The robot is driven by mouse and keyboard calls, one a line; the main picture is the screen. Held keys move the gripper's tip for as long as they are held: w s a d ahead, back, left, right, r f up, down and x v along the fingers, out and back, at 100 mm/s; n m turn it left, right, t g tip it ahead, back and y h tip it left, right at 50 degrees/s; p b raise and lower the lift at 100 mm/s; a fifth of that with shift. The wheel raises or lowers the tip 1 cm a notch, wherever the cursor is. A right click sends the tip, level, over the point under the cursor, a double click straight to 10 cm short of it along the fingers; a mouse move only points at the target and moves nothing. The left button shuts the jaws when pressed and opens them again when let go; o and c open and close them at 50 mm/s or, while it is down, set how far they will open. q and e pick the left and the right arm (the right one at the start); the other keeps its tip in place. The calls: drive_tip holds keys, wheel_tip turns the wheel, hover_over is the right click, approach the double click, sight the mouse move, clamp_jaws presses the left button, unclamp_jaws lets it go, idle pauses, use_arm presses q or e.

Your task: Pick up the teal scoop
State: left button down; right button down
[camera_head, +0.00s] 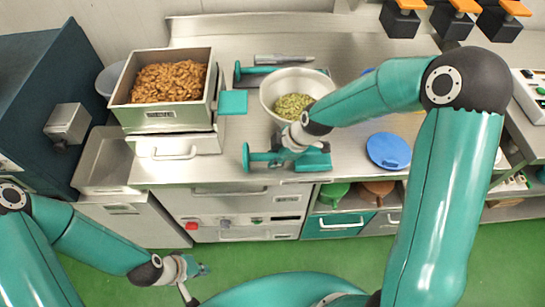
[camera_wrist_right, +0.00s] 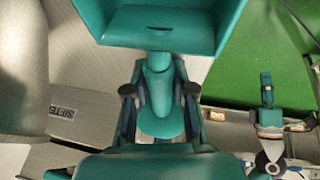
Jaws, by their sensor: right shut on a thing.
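The teal scoop (camera_head: 314,161) is at the counter's front edge in the head view, its round handle end to the left and its square pan to the right. My right gripper (camera_head: 292,139) reaches down onto it from above and is shut on its handle. In the right wrist view, the scoop's pan (camera_wrist_right: 160,28) fills the top, and its handle runs down between the fingers of my right gripper (camera_wrist_right: 158,95). I cannot tell whether the scoop is clear of the counter. My left gripper (camera_head: 190,277) is low over the floor, empty, its fingers apart.
A white bowl of green nuts (camera_head: 294,104) stands just behind the scoop. A blue disc (camera_head: 388,150) lies right. A dark tray with a teal tool (camera_head: 258,70) is behind.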

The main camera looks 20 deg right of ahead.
drive_tip(key=shift+r, duration=0.1)
wheel_tip(320, 180, up, 18)
drive_tip(key=b, duration=0.2)
wheel_tip(320, 180, up, 7)
drive_tip(key=p, duration=0.4)
hover_over(275, 154)
idle(0.4)
